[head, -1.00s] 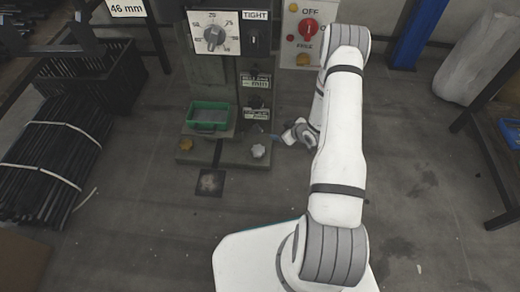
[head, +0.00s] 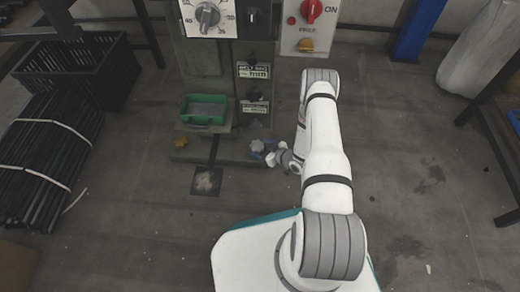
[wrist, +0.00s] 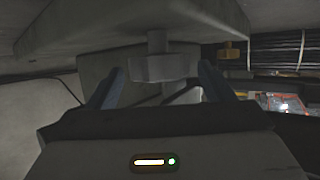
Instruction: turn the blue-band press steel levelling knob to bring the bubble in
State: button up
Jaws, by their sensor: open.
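The press (head: 205,65) stands ahead of me with its low base on the floor. The steel levelling knob (head: 257,147) is at the right front of this base. In the wrist view the knob (wrist: 160,68) hangs on a short stem below a plate. My gripper (head: 271,157) is at the steel knob, coming from the right. In the wrist view my gripper (wrist: 160,88) is open, with one dark finger on each side of the knob; contact is not clear. I cannot make out the bubble or a blue band in either view.
A brass knob (head: 181,142) is at the left front of the base; a green tray (head: 204,110) sits above it. A panel with a red switch (head: 312,11) is at the upper right. Bundled black rods (head: 45,160) and a black crate (head: 80,65) lie left.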

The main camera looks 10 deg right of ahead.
jog(key=shift+w+a+f, duration=0.15)
jog(key=shift+w+a, duration=0.15)
jog(key=shift+w, duration=0.15)
jog(key=shift+c, duration=0.2)
jog(key=c, duration=0.9)
jog(key=shift+c, duration=0.2)
jog(key=shift+s+a+h, duration=0.1)
jog(key=shift+h, duration=0.2)
jog(key=m+h+p, duration=0.1)
jog(key=m+t+h, duration=0.1)
jog(key=m+h, duration=0.1)
jog(key=m+t+h+p, duration=0.1)
jog(key=shift+s+a+m+p, duration=0.15)
jog(key=shift+a+m+p, duration=0.15)
jog(key=shift+a, duration=0.05)
jog(key=m+h, duration=0.1)
jog(key=h, duration=0.1)
jog(key=m+h, duration=0.2)
jog(key=m+h+p, duration=0.1)
jog(key=h, duration=0.1)
jog(key=shift+a+m, duration=0.25)
jog(key=shift+m, duration=0.15)
jog(key=shift+m+h, duration=0.3)
jog(key=o, duration=1)
